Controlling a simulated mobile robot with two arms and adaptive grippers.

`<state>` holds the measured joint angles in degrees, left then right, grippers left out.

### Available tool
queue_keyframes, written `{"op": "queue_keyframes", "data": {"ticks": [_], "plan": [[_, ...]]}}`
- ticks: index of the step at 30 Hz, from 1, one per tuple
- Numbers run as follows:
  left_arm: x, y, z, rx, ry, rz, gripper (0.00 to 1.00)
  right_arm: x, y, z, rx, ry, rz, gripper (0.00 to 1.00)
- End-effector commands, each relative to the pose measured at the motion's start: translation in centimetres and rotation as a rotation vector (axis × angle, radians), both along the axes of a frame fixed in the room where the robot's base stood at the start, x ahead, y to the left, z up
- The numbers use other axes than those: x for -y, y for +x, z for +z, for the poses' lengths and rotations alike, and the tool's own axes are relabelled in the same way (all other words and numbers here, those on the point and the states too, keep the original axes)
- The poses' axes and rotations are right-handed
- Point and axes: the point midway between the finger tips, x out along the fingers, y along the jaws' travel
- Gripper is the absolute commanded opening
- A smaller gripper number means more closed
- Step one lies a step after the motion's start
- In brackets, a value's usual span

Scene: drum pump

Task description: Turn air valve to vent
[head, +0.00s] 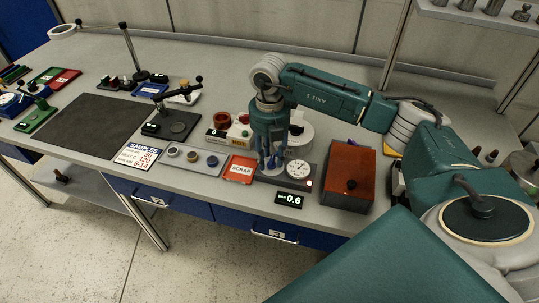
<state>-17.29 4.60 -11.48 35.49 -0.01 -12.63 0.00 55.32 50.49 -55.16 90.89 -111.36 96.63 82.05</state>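My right gripper (270,167) points straight down over the dark base of the pump unit, just left of a round white pressure gauge (300,169). Its fingers show bluish and close to the base; whether they are spread or closed on something is too small to tell. The air valve cannot be made out; the gripper may be covering it. A black display (289,200) in front reads 0.6 bar. A white round body (299,132) stands behind the gripper, partly hidden by it. My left gripper is not in view.
A reddish-brown box (348,175) with a black knob stands right of the gauge. An orange SCRAP tray (239,169) and a grey tray of small round parts (193,158) lie to the left. A dark mat (80,125) lies further left. The grey bench front edge is close.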

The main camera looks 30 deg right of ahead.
Motion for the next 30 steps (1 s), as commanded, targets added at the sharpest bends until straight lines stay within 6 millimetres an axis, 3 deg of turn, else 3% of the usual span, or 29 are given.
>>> {"op": "queue_keyframes", "data": {"ticks": [11, 16, 30], "plan": [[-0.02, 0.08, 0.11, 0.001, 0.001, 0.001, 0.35, -0.01, -0.01, -0.61, 0.000, 0.000, 0.000, 0.33], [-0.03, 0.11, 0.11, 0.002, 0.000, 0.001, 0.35, -0.03, -0.01, -0.58, 0.000, 0.000, 0.001, 0.00], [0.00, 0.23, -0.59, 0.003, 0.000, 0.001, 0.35, -0.05, -0.05, -0.70, 0.000, 0.001, 0.078, 0.00]]}}
